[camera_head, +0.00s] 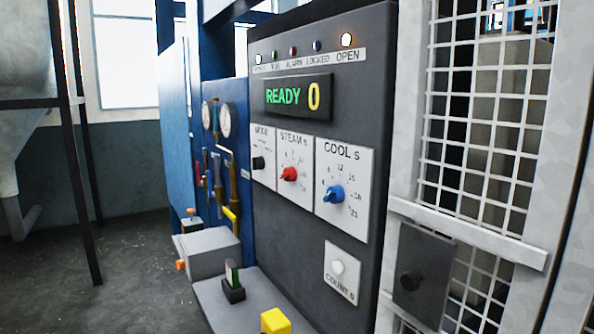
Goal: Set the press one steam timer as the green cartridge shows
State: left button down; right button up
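The control panel (368,135) of a press fills the middle of the head view, seen at an angle. Its steam timer is a red knob (289,174) on a white plate labelled STEAM s. The dial's numbers and the knob's exact setting are too small to read. A thin green cartridge (233,274) stands upright in a small black holder (233,293) on a grey ledge below the panel. No marking on the cartridge can be read. Neither of my grippers is in view.
A black MODE knob (258,163) and a blue COOL knob (334,194) flank the red one. The display (299,97) reads READY 0. A white COUNT button (338,267) sits below. A mesh gate (489,145) stands right. A yellow block (275,321) shows at the bottom.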

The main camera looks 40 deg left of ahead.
aim_at(290, 173)
jog(key=k+j+u, duration=0.2)
jog(key=j, duration=0.25)
jog(key=k+j+u, duration=0.2)
jog(key=j, duration=0.25)
jog(key=j+u, duration=0.15)
jog(key=j, duration=0.3)
jog(key=k+j+u, duration=0.2)
jog(key=j, duration=0.3)
jog(key=i, duration=0.1)
